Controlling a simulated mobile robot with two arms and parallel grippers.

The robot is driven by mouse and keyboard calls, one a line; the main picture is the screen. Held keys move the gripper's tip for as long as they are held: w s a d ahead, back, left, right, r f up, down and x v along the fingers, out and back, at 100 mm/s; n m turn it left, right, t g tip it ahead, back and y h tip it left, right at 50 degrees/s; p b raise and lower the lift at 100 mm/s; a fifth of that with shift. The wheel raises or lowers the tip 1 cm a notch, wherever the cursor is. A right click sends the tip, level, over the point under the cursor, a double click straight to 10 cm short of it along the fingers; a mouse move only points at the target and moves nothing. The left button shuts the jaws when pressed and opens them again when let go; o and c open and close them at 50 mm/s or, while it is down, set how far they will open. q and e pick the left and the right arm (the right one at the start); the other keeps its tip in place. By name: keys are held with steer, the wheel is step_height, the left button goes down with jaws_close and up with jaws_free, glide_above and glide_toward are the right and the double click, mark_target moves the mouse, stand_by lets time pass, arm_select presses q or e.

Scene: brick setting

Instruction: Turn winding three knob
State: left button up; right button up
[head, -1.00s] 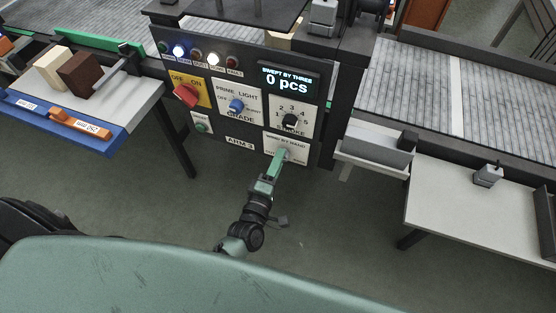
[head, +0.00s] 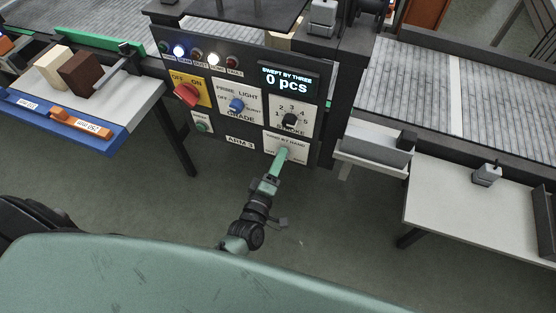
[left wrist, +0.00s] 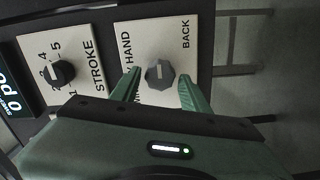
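The control panel (head: 239,143) of arm 3 stands upright ahead. At its lower right is the hand-winding plate (head: 303,142), which also shows in the left wrist view (left wrist: 190,60), with "BACK" at one end. Its grey faceted knob (left wrist: 159,74) has a pale pointer mark; in the head view the gripper hides it. My left gripper (head: 281,156) is at this plate. In the left wrist view its green fingers (left wrist: 161,83) are apart, one on each side of the knob, with gaps visible. Whether the tips reach past the knob's face I cannot tell. My right gripper is not in view.
Above the plate is the black STROKE knob (head: 290,120). Left of it are the blue GRADE knob (head: 237,105) and red switch (head: 186,95). The display (head: 288,79) reads "SWEPT BY THREE 0 pcs". A grey tray (head: 373,146) juts out at the right.

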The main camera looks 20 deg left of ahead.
arm_select(q)
steer(key=shift+o, duration=0.3)
steer(key=s+b, duration=0.1)
steer(key=s, duration=0.6)
steer(key=shift+s+a, duration=0.15)
steer(key=shift+s, duration=0.25)
stand_by(0.6)
steer(key=s+f+m+g+h, duration=0.1)
steer(key=s+f+m+g, duration=0.35)
steer(key=f, duration=0.75)
steer(key=s+f+m+g+h, duration=0.1)
steer(key=s+f+m+g, duration=0.35)
steer(key=f, duration=0.75)
steer(key=s+a+f+m+g+y, duration=0.1)
steer(key=s+a+f+m+g, duration=0.1)
steer(key=s+f, duration=0.3)
steer(key=s+a+f+m+g, duration=0.3)
steer(key=s+f, duration=0.2)
steer(key=s, duration=0.7)
steer(key=s+a+f+m+g+y, duration=0.1)
steer(key=s+a+f+m+g, duration=0.2)
steer(key=s, duration=0.5)
steer(key=shift+s+f+y, duration=0.3)
steer(key=shift+f, duration=0.6)
